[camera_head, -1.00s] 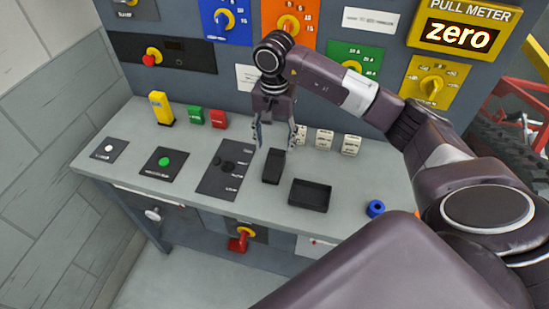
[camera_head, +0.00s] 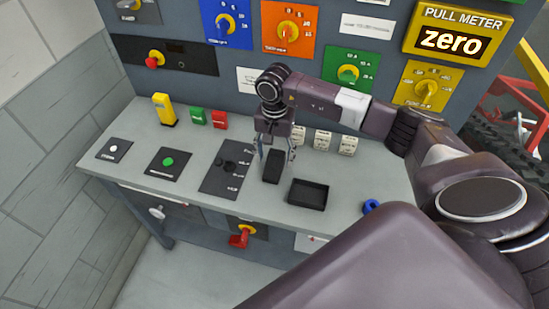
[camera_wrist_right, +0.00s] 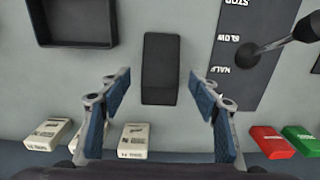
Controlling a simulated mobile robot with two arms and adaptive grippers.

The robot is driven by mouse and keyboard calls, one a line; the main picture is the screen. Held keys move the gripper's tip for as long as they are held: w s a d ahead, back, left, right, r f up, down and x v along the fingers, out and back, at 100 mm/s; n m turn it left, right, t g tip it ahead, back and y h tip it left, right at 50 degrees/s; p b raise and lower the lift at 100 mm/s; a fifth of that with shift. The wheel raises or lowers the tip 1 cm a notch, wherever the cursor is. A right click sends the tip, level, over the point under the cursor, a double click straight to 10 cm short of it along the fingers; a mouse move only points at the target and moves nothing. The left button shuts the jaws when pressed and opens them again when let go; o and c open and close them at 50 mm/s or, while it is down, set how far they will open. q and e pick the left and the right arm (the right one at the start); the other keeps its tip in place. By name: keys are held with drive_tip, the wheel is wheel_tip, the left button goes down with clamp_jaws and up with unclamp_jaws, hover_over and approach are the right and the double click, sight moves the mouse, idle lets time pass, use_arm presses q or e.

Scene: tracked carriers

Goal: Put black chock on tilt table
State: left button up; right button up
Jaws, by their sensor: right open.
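A black block (camera_head: 273,167), which I take for the black chock, lies on the grey bench. My right gripper (camera_head: 277,160) hangs over its back end, pointing down, open and empty. In the right wrist view the black block (camera_wrist_right: 161,66) lies lengthwise ahead, its near end between the lines of the two spread blue-padded fingers (camera_wrist_right: 160,84). Neither finger visibly touches it. I cannot make out a tilt table for certain in either view. My left gripper is not in view.
A black open tray (camera_head: 308,194) stands right of the block, and a dark lever plate (camera_head: 222,185) lies left. A blue ring (camera_head: 371,206) lies far right.

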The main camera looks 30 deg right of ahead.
drive_tip(key=shift+f, duration=1)
clamp_jaws()
